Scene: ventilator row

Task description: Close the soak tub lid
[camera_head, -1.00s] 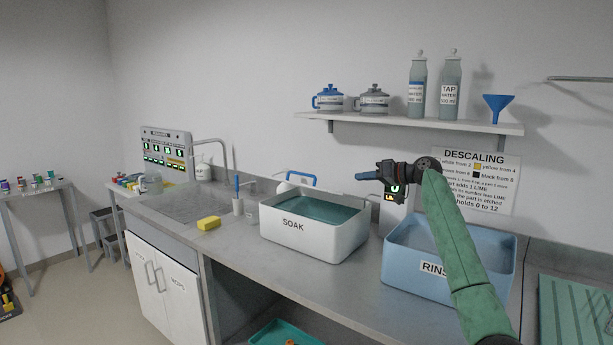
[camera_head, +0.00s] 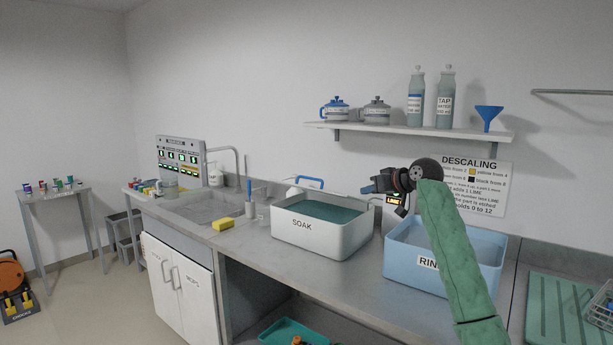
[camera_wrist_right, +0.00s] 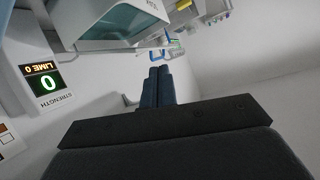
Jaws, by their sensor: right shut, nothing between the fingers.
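The soak tub (camera_head: 318,238) is a white box marked SOAK on the counter, with teal liquid showing inside, so it is open. Its lid seems to stand raised behind the back rim, with a blue handle (camera_head: 310,183) on it. My right gripper (camera_head: 368,189) is shut and empty, above and to the right of the tub's back right corner, pointing left. In the right wrist view its dark fingers (camera_wrist_right: 157,87) are together, with the tub (camera_wrist_right: 105,45) beyond them at upper left. My left gripper is not in view.
A blue rinse tub (camera_head: 445,260) stands right of the soak tub, under my right forearm. A lit strength display (camera_wrist_right: 45,85) is close to the gripper. A shelf (camera_head: 410,131) with bottles and pots hangs above. A yellow sponge (camera_head: 222,224) and a sink lie left.

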